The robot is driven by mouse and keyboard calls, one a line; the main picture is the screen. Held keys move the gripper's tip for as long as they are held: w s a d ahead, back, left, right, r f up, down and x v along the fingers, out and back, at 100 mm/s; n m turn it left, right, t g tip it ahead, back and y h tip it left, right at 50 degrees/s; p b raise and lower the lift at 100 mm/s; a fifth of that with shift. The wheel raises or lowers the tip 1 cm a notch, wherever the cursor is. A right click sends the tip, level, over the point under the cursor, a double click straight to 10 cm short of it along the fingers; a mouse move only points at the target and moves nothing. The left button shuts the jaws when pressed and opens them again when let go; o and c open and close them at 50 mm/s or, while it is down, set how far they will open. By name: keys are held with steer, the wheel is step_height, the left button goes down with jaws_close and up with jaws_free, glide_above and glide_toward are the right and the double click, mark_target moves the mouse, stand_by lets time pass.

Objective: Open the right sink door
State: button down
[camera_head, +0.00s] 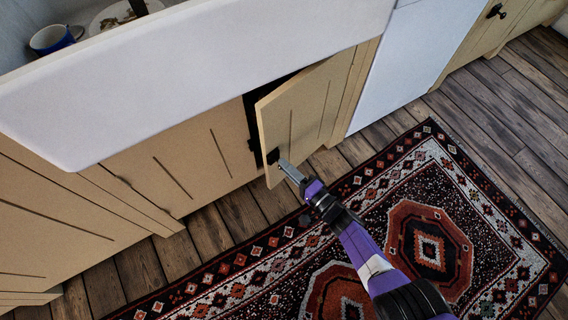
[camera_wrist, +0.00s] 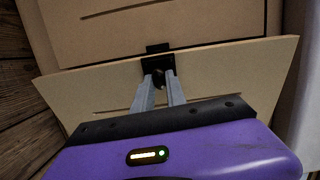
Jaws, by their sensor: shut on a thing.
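The right sink door (camera_head: 305,108) is a beige panel under the white sink (camera_head: 190,75). It stands partly open, swung outward, with a dark gap at its left edge and its right side against the cabinet frame. My gripper (camera_head: 284,164) is at the dark knob (camera_head: 272,156) near the door's free edge. In the wrist view my gripper (camera_wrist: 160,80) has its two grey fingers on either side of the dark knob (camera_wrist: 158,72), shut on it. The door (camera_wrist: 220,75) spans the wrist view. The left sink door (camera_head: 180,165) is closed.
A patterned rug (camera_head: 430,230) lies on the wooden floor (camera_head: 170,260) in front of the cabinets. A white panel (camera_head: 400,65) and another beige cabinet (camera_head: 490,40) stand to the right.

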steer(key=s+d+p, duration=0.2)
steer(key=s+d, duration=0.1)
steer(key=d, duration=0.4)
steer(key=shift+s+d, duration=0.15)
steer(key=shift+d, duration=0.05)
steer(key=c, duration=1.3)
jaws_free()
steer(key=shift+c, duration=0.2)
steer(key=shift+s+a, duration=0.1)
steer(key=p+v, duration=0.2)
steer(key=v, duration=0.5)
steer(key=shift+s+d, duration=0.2)
steer(key=shift+d, duration=0.15)
